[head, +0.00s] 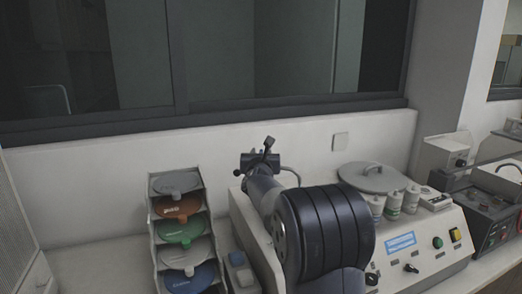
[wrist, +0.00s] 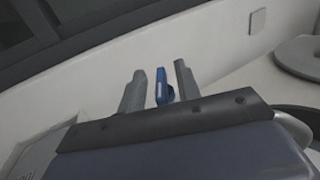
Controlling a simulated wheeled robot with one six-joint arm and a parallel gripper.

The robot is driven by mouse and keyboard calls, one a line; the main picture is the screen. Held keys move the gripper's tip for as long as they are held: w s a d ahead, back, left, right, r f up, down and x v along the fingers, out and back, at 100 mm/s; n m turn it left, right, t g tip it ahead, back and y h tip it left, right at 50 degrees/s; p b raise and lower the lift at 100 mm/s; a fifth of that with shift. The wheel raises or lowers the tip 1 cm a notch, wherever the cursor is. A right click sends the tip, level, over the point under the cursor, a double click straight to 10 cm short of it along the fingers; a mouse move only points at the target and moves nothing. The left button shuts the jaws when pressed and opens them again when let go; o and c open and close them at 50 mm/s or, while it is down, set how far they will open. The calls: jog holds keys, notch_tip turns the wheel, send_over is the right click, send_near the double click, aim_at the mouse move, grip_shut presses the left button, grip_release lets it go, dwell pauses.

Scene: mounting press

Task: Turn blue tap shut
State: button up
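The blue tap handle (wrist: 162,87) shows in the wrist view as a small, upright blue piece in front of the white wall. My gripper (wrist: 160,86) is open, with one grey finger on each side of the blue handle. A gap shows on both sides, wider on the left, so neither finger appears to touch it. In the head view my gripper (head: 260,160) is small and dark, near the wall behind the bench. There I cannot make out the blue handle; my arm and gripper cover that spot. A thin curved pipe shows just right of the gripper.
A rack (head: 153,230) of coloured discs stands left of my arm. To the right is a machine with a round grey lid (head: 378,178), several white bottles and a button panel (head: 430,255). A wall switch plate (head: 340,142) is above. Bare bench shows at the far left.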

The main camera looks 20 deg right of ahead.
jog(key=shift+w+d, duration=0.1)
jog(key=shift+w, duration=0.15)
jog(key=shift+c, duration=0.2)
grip_shut()
